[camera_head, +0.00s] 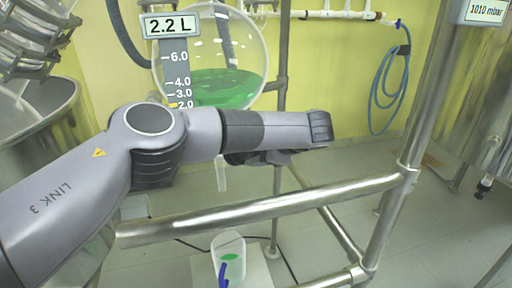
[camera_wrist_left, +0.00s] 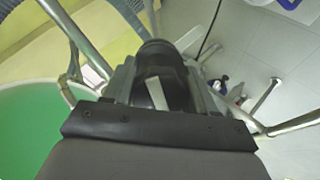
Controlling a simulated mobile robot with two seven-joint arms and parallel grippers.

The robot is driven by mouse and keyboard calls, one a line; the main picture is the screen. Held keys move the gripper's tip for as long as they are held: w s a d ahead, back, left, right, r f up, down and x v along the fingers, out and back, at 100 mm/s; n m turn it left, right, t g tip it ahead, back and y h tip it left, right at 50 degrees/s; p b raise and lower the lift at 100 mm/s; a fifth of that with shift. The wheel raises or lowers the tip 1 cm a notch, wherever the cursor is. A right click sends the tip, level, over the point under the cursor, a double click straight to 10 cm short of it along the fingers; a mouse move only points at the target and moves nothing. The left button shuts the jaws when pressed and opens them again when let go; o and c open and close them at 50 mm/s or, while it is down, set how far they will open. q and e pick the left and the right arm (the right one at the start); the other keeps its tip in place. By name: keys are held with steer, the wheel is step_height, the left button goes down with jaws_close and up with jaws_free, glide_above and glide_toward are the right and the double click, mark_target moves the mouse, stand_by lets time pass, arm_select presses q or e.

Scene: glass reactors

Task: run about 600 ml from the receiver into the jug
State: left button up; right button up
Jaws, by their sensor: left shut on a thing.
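The receiver (camera_head: 228,50) is a round glass vessel with green liquid in its lower part; its display (camera_head: 170,26) reads 2.2 L. Its green also fills the left of the wrist view (camera_wrist_left: 35,130). A pale outlet tube (camera_head: 221,178) hangs below it, with no green stream visible under it. The clear jug (camera_head: 228,246) with a blue handle stands below the tube, with some green low inside. My left gripper (camera_head: 265,157) is below the receiver, shut on a dark part with a pale mark (camera_wrist_left: 165,92), seemingly the drain valve handle. My arm hides the valve in the head view.
The jug stands on a white base (camera_head: 258,268). A blue hose (camera_head: 376,100) hangs on the yellow wall. A display (camera_head: 486,10) reads 1010 mbar.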

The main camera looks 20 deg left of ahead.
arm_select(q)
steer(key=shift+d, duration=0.1)
stand_by(0.4)
steer(key=o, duration=1)
steer(key=b+v, duration=0.1)
steer(key=v, duration=0.6)
steer(key=shift+s+d+r, duration=0.1)
